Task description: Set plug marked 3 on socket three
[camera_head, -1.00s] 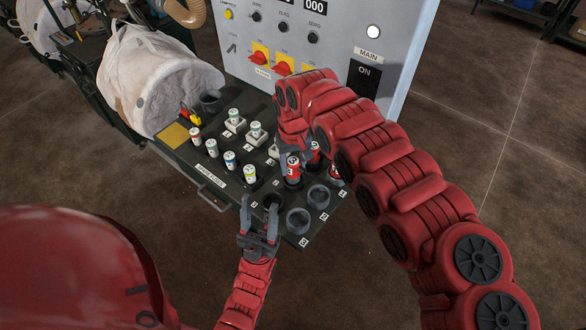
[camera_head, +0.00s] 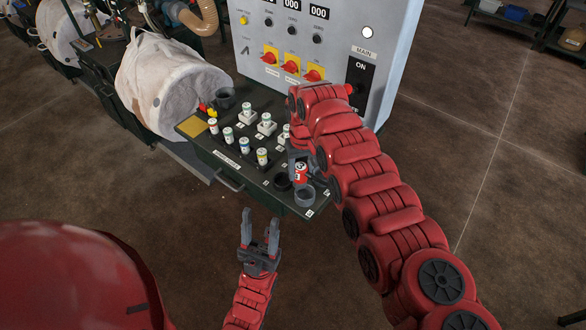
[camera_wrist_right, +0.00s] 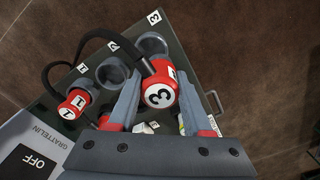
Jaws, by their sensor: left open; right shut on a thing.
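My right gripper (camera_wrist_right: 157,100) is shut on the red plug marked 3 (camera_wrist_right: 160,90), whose white end cap faces the wrist camera. In the head view the held plug (camera_head: 301,173) is above the panel, close to the sockets. Socket three (camera_wrist_right: 152,43) is an open grey ring beside the "3" label, next to the held plug in the wrist view. Whether the plug touches any socket cannot be told. My left gripper (camera_head: 259,221) is open and empty in front of the panel.
Socket two (camera_wrist_right: 112,72) is an open ring. A red plug marked 1 (camera_wrist_right: 73,102) overlaps socket one; whether it is seated is unclear. Several small fuses (camera_head: 244,145) stand on the panel's left. A grey cabinet (camera_head: 310,60) rises behind; a white bag (camera_head: 170,80) is at left.

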